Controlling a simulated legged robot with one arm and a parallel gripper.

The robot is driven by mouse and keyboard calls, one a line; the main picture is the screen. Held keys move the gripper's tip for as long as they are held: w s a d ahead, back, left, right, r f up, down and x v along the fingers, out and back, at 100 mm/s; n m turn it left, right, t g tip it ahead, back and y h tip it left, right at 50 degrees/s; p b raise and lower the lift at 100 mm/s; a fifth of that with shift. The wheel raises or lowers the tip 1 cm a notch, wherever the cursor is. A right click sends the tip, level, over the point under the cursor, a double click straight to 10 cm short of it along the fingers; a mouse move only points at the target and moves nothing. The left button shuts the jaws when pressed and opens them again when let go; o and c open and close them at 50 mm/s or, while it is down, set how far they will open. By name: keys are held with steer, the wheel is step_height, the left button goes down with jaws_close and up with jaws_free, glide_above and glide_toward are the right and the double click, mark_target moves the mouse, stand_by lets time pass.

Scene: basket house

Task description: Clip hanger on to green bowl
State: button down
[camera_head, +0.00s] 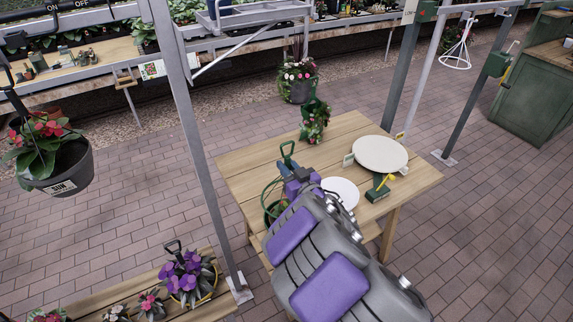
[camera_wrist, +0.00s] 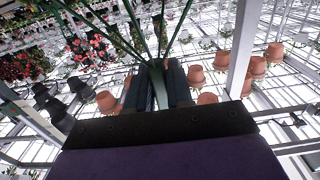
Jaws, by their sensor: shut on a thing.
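My gripper (camera_wrist: 159,88) is shut on the green hanger (camera_wrist: 158,62), whose thin wires spread away from the fingers in the wrist view. In the head view the hanger's hooked handle (camera_head: 287,153) rises beyond my purple wrist, and its wires curve down to the left. The green bowl (camera_head: 270,212) is on the wooden table (camera_head: 330,140), left of my arm and partly hidden by it. The wire ends are close to the bowl's rim; I cannot tell whether any clip is fastened.
A white round plate (camera_head: 343,192), a round pale board (camera_head: 379,154) and a green tool with a yellow part (camera_head: 379,187) are on the table right of my arm. A flowering plant (camera_head: 315,122) stands at the far edge. A metal post (camera_head: 190,120) rises at left.

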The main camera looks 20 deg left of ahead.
step_height(320, 180, down, 8)
steer(key=b, duration=0.3)
steer(key=shift+f+b, duration=0.2)
steer(key=shift+b, duration=0.15)
steer(key=shift+d, duration=0.1)
stand_by(0.9)
steer(key=shift+f+p, duration=0.45)
steer(key=shift+f, duration=0.15)
stand_by(2.0)
steer(key=c, duration=0.9)
jaws_free()
steer(key=shift+s, duration=0.15)
